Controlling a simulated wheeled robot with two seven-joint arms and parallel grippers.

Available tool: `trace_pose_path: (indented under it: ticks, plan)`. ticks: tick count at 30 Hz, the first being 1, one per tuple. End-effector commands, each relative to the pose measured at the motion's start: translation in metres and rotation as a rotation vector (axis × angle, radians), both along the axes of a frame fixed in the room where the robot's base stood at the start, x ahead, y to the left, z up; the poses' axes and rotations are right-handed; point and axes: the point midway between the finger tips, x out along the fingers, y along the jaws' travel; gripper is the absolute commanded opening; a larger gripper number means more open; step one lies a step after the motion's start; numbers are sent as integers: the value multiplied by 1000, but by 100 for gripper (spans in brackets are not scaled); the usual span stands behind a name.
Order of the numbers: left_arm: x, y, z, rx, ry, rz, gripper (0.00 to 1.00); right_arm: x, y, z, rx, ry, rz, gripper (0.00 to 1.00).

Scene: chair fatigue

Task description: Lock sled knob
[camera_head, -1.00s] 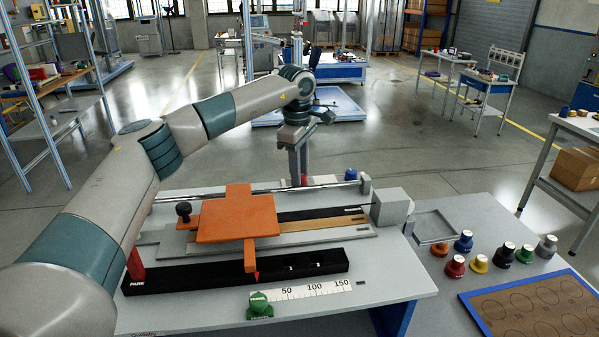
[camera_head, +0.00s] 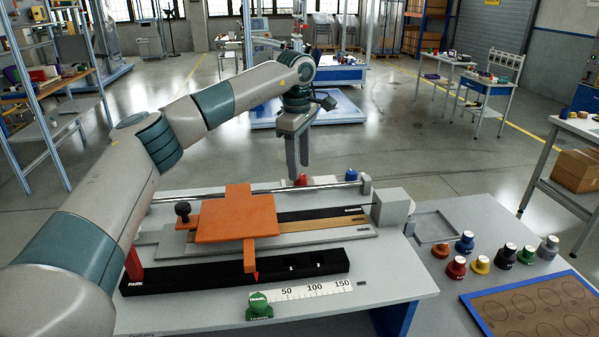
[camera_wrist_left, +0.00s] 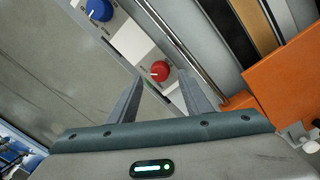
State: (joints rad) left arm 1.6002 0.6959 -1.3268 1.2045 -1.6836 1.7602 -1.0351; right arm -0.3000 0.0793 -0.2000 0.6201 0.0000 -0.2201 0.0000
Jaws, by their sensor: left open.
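The orange sled (camera_head: 238,215) sits on the rails of the bench fixture; its edge shows at right in the wrist view (camera_wrist_left: 285,90). A black round knob (camera_head: 183,209) stands at the sled's left side. My left gripper (camera_head: 299,172) is open, pointing down behind the sled at the fixture's back rail. In the wrist view a red knob (camera_wrist_left: 160,70) on a pale strip appears between the open fingertips (camera_wrist_left: 162,78); its height below them is unclear. A blue knob (camera_wrist_left: 99,9) is on the same strip. My right gripper is not in view.
A steel rod (camera_head: 330,186) runs along the fixture's back. A black rail (camera_head: 215,277), a scale (camera_head: 310,290) and a green knob (camera_head: 259,306) lie in front. Several coloured capped weights (camera_head: 481,264) and a blue-edged board (camera_head: 540,308) stand at right.

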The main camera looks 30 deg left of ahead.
Motion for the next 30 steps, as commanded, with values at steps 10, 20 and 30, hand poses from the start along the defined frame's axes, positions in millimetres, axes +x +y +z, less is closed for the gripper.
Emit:
trace_pose_path:
  ticks: [10,20,30]
  plan:
    - [-4,-1,67,0,-4,1,45,36,12,-11,21,-81,5,31]
    - [-9,-1,127,0,-3,-1,45,68,26,-8,46,-159,7,31]
    - [-10,-1,145,0,-1,0,45,74,28,-8,50,-171,8,31]
